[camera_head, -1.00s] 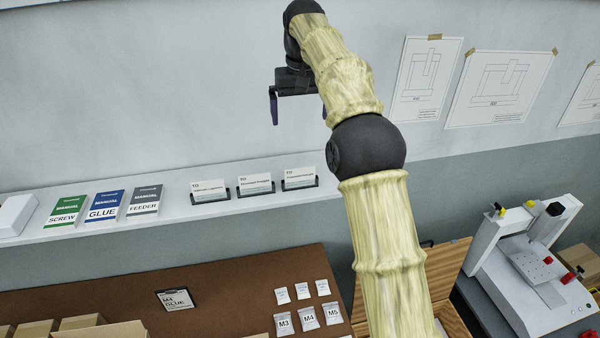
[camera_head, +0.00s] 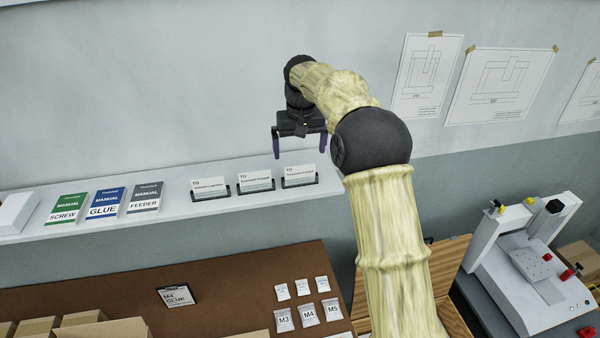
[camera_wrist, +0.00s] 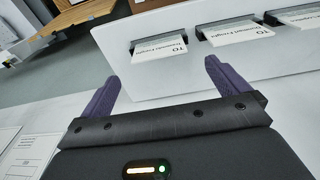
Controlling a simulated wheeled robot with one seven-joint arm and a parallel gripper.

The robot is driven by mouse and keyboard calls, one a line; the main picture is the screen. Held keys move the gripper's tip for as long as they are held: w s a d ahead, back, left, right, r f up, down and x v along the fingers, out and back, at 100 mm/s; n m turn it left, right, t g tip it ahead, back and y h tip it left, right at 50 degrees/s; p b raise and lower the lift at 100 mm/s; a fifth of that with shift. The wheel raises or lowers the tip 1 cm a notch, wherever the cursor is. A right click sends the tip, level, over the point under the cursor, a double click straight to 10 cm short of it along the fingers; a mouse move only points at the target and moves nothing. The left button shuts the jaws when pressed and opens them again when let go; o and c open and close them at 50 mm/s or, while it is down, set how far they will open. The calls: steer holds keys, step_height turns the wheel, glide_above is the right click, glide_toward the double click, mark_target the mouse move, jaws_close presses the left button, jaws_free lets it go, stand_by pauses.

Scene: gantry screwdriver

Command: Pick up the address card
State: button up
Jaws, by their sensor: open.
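Three white address cards stand upright in dark holders on the white wall shelf: the left card (camera_head: 209,187), the middle card (camera_head: 255,181) and the right card (camera_head: 299,175). Each begins with "TO"; the smaller print is hard to read. My gripper (camera_head: 300,156) is open and empty, above and apart from the right card in the head view. In the wrist view my gripper (camera_wrist: 160,85) shows two purple fingers spread apart. A card (camera_wrist: 159,48) in its holder lies beyond the gap between them, with a second card (camera_wrist: 238,34) to its right and a third at the edge.
A brown board (camera_head: 235,282) with bags lies below. The wall is close behind my gripper.

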steer(key=shift+f, duration=0.3)
steer(key=shift+w+f+p, duration=0.15)
steer(key=shift+f+p, duration=0.65)
steer(key=shift+f, duration=0.5)
steer(key=shift+w+f+p, duration=0.1)
steer(key=shift+f+p, duration=0.65)
steer(key=shift+f, duration=0.55)
steer(key=c, duration=1.1)
step_height(320, 180, up, 10)
steer(key=b, duration=0.3)
